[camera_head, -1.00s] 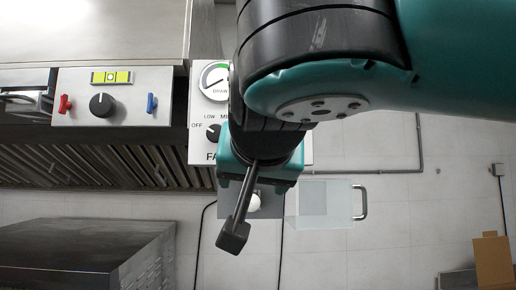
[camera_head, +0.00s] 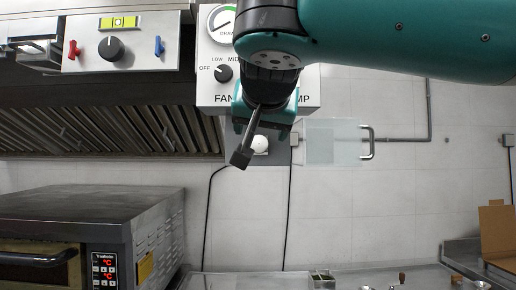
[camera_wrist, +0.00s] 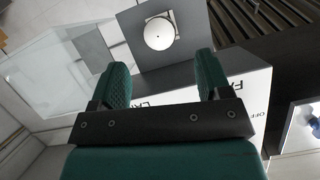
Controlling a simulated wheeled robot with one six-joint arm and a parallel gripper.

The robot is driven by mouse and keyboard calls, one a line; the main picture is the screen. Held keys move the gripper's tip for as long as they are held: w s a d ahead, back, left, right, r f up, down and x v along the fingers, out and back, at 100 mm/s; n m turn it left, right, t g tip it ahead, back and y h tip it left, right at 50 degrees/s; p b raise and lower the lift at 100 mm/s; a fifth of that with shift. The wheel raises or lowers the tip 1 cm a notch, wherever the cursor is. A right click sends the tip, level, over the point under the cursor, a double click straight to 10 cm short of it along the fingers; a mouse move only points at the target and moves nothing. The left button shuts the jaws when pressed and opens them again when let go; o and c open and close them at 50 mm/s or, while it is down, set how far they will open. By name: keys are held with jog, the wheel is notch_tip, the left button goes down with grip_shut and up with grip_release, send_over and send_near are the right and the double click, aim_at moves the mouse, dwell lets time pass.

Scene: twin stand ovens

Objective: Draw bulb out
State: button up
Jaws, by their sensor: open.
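The bulb (camera_head: 260,145) is a small white round thing below the fan control panel, partly covered by my gripper in the head view. In the wrist view the bulb (camera_wrist: 159,33) sits in a round fitting on a grey square plate (camera_wrist: 186,54). My gripper (camera_wrist: 163,66) is open, with its two green fingers apart and nothing between them. The bulb lies beyond the fingertips, roughly in line with the gap. A clear cover (camera_head: 333,142) with a metal handle stands swung out to the right of the plate.
The fan panel (camera_head: 222,92) is directly above the bulb, close to my gripper. A control box (camera_head: 114,52) with a knob and red and blue taps is at upper left. An oven (camera_head: 90,235) stands lower left. An open cardboard box (camera_head: 497,232) is at right.

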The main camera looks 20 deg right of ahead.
aim_at(259, 140)
jog(key=p+x, duration=0.1)
jog(key=x, duration=0.6)
jog(key=shift+w, duration=0.25)
jog(key=shift+c, duration=0.5)
jog(key=shift+f, duration=0.1)
jog(key=c, duration=0.9)
